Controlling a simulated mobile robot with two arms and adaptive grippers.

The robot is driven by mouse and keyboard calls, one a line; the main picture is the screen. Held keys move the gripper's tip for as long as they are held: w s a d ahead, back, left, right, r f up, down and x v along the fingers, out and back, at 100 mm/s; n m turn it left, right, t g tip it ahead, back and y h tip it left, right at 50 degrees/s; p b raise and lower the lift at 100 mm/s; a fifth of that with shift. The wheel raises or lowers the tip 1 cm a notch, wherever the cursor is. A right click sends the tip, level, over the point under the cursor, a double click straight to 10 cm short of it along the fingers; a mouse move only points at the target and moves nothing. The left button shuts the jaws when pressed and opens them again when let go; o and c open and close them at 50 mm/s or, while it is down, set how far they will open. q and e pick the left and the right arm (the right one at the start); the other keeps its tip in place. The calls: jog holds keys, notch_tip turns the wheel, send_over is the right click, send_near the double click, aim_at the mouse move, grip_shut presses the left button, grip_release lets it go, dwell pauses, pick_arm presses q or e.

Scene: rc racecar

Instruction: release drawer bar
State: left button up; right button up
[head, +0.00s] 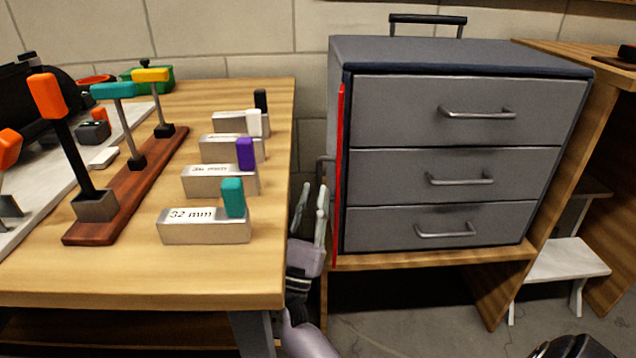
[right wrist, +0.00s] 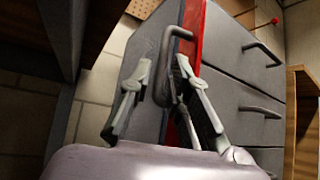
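The grey drawer cabinet (head: 455,55) has three drawers. A red bar (head: 339,170) stands upright along the left edge of its front; it also shows in the right wrist view (right wrist: 194,30). My right gripper (head: 313,190) is upright in the gap between workbench and cabinet, beside the bar. In the right wrist view its fingers (right wrist: 163,65) are open, with the side handle (right wrist: 162,80) appearing between the fingertips. I cannot tell whether they touch it. My left gripper is not in view.
The workbench (head: 200,285) on the left holds metal blocks with coloured tabs and a wooden rack (head: 125,200) of tools. The gap holding my right arm is narrow. A stepped stool (head: 570,258) stands at the right. The floor before the cabinet is mostly clear.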

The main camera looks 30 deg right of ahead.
jog(key=shift+v, duration=1.85)
